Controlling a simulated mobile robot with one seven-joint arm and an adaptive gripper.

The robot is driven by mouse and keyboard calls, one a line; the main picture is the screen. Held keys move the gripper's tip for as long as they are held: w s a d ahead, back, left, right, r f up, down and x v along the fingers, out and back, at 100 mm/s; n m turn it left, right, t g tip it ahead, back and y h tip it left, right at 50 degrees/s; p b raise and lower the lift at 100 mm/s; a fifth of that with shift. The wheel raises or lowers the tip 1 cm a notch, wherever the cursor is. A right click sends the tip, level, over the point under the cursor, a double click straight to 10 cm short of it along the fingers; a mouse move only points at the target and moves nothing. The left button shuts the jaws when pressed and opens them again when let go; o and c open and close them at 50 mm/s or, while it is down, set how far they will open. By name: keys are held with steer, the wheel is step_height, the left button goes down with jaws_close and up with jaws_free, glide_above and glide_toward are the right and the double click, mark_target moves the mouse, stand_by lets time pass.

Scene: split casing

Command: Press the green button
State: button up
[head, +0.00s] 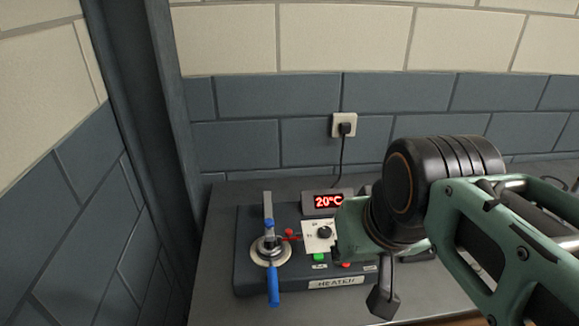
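The green button (319,257) is on the dark heater panel (250,222), below a white plate with a black knob (324,233) and just above the "HEATER" label (337,283). A red button (346,265) sits to its right, partly covered by my arm. My arm comes in from the right, and its green end part hangs over the right side of the panel. A black part, seemingly a finger of my gripper (383,300), shows right of the label. The rest of the gripper is hidden behind the arm, so its opening cannot be seen. It appears right of the green button, apart from it.
A lit red display (328,201) reading 20°C stands at the panel's back. A wall socket (344,125) holds a plug and cable. The grey worktop (218,240) is bare at left.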

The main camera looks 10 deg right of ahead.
jaws_close()
stand_by(1.0)
